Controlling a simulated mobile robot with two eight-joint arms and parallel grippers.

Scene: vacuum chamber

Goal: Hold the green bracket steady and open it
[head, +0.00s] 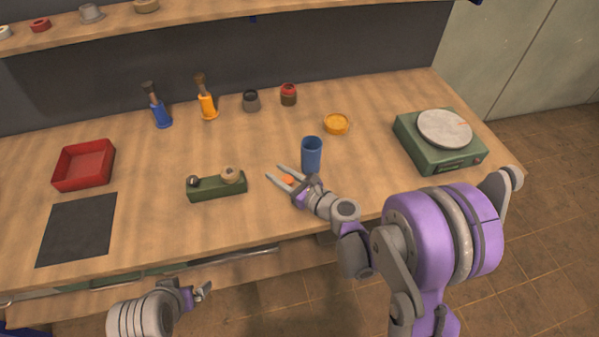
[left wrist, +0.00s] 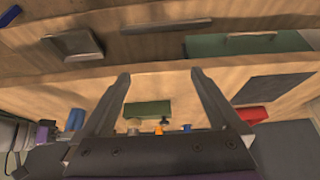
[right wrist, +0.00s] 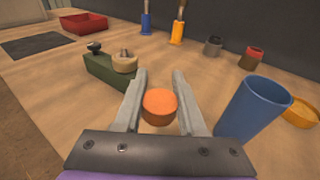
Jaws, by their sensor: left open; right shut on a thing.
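The green bracket (head: 217,188) is a low green block lying on the table, left of my right gripper. It has a dark knob at its left end and a tan round piece (head: 230,175) at its right end. It also shows in the right wrist view (right wrist: 105,72) and the left wrist view (left wrist: 148,109). My right gripper (head: 274,172) is shut on an orange round cap (right wrist: 160,106), just right of the bracket and apart from it. My left gripper (head: 204,291) is open and empty, in front of the table's front edge, away from the bracket.
A blue cup (head: 311,155) stands right behind my right gripper. A yellow dish (head: 336,124), a red tray (head: 84,165), a dark mat (head: 77,229) and a green scale (head: 440,150) lie farther off. Drawers are below the front edge.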

